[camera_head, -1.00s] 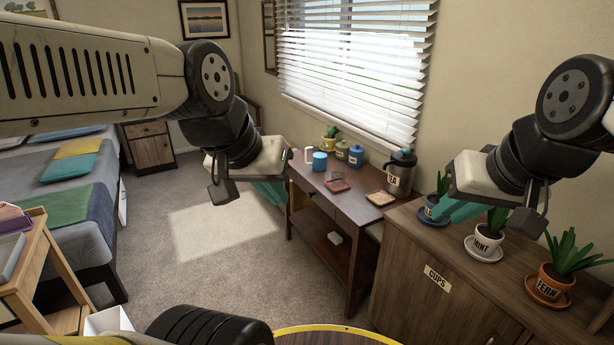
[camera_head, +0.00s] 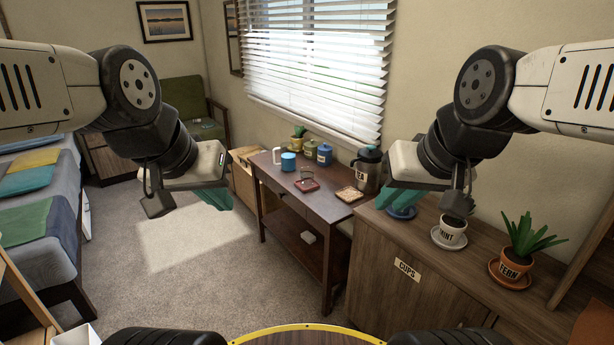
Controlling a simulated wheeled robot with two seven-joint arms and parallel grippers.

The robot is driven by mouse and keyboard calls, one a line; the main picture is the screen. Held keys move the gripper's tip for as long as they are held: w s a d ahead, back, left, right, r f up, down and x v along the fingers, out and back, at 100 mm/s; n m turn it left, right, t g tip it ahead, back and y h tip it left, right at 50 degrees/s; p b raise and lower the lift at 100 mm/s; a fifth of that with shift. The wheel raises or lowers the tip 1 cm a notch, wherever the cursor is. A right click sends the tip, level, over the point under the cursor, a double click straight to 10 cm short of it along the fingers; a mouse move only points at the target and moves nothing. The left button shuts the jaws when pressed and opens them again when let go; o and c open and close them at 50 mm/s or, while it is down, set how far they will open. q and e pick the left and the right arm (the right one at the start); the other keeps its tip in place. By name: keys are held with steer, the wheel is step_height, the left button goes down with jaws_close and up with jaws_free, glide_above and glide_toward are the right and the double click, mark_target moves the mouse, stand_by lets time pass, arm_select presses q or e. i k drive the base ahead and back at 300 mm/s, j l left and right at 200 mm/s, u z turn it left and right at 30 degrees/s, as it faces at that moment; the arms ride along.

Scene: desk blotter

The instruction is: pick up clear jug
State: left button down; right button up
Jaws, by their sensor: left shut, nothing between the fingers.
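A small see-through vessel (camera_head: 307,173), possibly the clear jug, shows faintly at the red mat (camera_head: 306,186) on the dark wooden table (camera_head: 310,204). It is too small to make out a handle or spout. My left gripper (camera_head: 217,199) hangs in the air left of the table, its green fingers shut and empty. My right gripper (camera_head: 398,198) hangs in front of the cabinet top at the right, apart from the table things. Its fingers are seen edge-on, so their opening is unclear.
A blue mug (camera_head: 288,162), several canisters (camera_head: 324,154), a dark labelled pot (camera_head: 367,170) and a tan mat (camera_head: 349,194) share the table. A cabinet (camera_head: 420,275) with potted plants stands at right. A round yellow-rimmed top (camera_head: 305,329) is in front. Carpet (camera_head: 190,265) is open at left.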

mark_target(288, 163)
steer(key=i+j+z, duration=0.25)
steer(key=i+j, duration=0.4)
steer(key=i, duration=0.4)
steer(key=i+j+z, duration=0.3)
steer(key=i+j, duration=0.55)
steer(key=i, duration=0.15)
